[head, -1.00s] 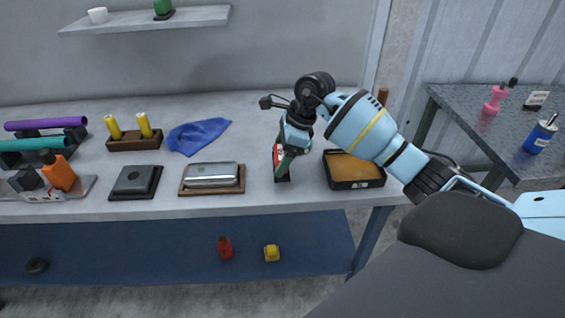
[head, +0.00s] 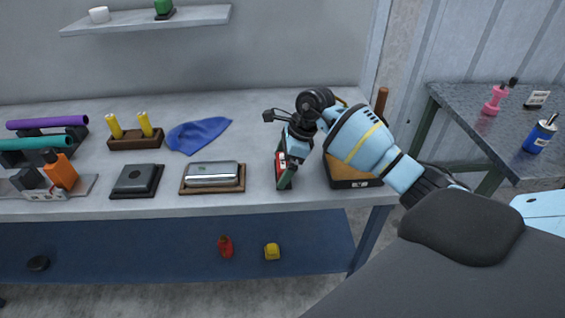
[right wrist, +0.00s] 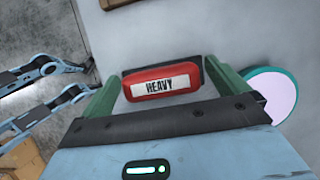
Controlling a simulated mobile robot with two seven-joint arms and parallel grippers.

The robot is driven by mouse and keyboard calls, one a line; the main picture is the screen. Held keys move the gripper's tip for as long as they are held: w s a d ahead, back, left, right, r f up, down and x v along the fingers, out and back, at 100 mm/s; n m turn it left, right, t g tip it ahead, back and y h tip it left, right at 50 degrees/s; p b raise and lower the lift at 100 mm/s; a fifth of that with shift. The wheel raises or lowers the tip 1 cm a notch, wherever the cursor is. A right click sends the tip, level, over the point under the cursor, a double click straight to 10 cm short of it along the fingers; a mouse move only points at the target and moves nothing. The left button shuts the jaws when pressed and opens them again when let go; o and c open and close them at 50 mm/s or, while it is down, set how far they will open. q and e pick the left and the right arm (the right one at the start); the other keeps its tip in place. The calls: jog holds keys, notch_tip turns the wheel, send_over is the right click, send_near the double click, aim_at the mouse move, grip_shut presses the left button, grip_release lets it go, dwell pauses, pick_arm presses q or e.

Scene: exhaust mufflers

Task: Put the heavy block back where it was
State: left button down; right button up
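The heavy block is red with dark ends and a white label reading HEAVY. In the right wrist view the block (right wrist: 160,82) sits between the two green fingers of my right gripper (right wrist: 165,75), which appear to touch its ends. In the head view the block (head: 281,165) is over the front part of the grey workbench (head: 245,205), partly hidden by my right gripper (head: 286,175). It looks slightly tilted there. I cannot tell whether its underside touches the bench. My left gripper is in neither view.
A black tray with tan lining (head: 352,183) is close right of the block. A silver case on a brown board (head: 213,175) is to the left, then a black square pad (head: 136,180). A pale teal-rimmed disc (right wrist: 272,95) lies beside the gripper in the wrist view.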

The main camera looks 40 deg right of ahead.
jog(key=shift+r, duration=0.1)
jog(key=shift+r, duration=0.25)
jog(key=v, duration=1.1)
jog(key=shift+r, duration=0.3)
jog(key=shift+s+d, duration=0.1)
